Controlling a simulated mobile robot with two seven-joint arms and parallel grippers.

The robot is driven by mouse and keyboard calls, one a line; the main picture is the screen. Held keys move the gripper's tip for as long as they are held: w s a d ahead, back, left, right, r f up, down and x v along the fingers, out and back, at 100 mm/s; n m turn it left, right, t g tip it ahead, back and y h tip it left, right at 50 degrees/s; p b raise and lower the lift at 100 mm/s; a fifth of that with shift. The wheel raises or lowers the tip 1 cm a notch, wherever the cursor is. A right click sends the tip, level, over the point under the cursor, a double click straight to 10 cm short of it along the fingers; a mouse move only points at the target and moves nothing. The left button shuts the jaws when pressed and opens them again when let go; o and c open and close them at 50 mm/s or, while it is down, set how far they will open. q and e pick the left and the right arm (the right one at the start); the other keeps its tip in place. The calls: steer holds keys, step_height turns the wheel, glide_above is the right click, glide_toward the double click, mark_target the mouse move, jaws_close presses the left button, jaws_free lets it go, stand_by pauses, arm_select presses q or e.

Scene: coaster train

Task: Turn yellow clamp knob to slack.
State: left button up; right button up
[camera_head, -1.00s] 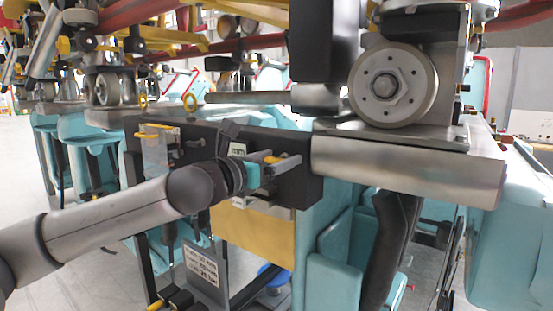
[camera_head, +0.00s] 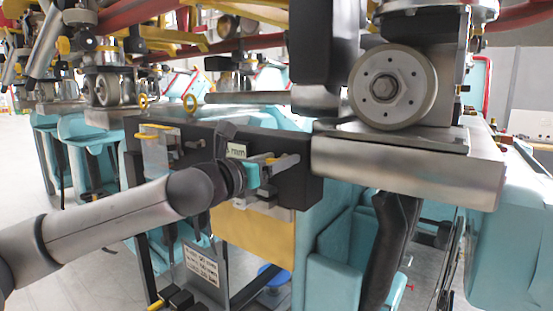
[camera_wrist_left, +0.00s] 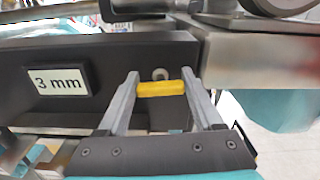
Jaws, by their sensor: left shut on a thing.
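The yellow clamp knob (camera_wrist_left: 161,88) is a short yellow bar at the black block, in the middle of the left wrist view. My left gripper (camera_wrist_left: 160,92) is shut on it, one grey finger at each end of the bar. A small round grey part shows just behind the bar. In the head view, my left gripper (camera_head: 282,163) reaches the front of the black block (camera_head: 302,188), and a bit of yellow shows by its fingers. My right gripper is not in either view.
A "3 mm" label (camera_wrist_left: 58,80) is on the black block left of the knob. A steel beam (camera_head: 400,168) with a large wheel (camera_head: 392,86) stands to the right. A yellow panel (camera_head: 250,235) and a sign plate (camera_head: 204,265) are below.

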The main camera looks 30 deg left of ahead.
arm_select(q)
steer(key=n+p, duration=0.1)
steer(key=n, duration=0.2)
steer(key=shift+a, duration=0.1)
steer(key=n+p, duration=0.1)
steer(key=n, duration=0.3)
steer(key=shift+n, duration=0.4)
steer(key=n, duration=0.4)
steer(key=shift+a+f+n, duration=0.1)
steer(key=shift+a+n, duration=0.05)
steer(key=shift+n, duration=0.15)
steer(key=n, duration=0.4)
steer(key=shift+f+n+p, duration=0.1)
steer(key=shift+n+p, duration=0.2)
steer(key=o, duration=1.4)
steer(key=shift+c, duration=0.2)
steer(key=shift+f, duration=0.1)
